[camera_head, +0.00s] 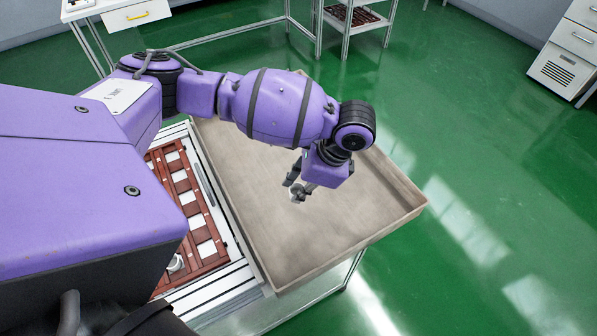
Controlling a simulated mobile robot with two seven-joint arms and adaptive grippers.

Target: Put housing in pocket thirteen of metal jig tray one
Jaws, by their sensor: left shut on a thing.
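My left gripper (297,191) hangs over the beige bin, its fingers pointing down. It is shut on a small whitish piece, seemingly the housing (298,198), of which only a little shows between the fingers. The reddish-brown jig tray (203,222) with pale square pockets lies on the conveyor, left of the bin. Its left side is hidden behind my purple body. A white round housing (176,263) sits at the tray's near part. Pocket numbers cannot be read. My right gripper is not in view.
The beige bin (408,210) has raised walls and a mostly bare floor. The conveyor's metal rail (235,240) runs between it and the jig tray. A shelf rack (350,20) and a drawer cabinet (572,45) stand far back. Green floor to the right is clear.

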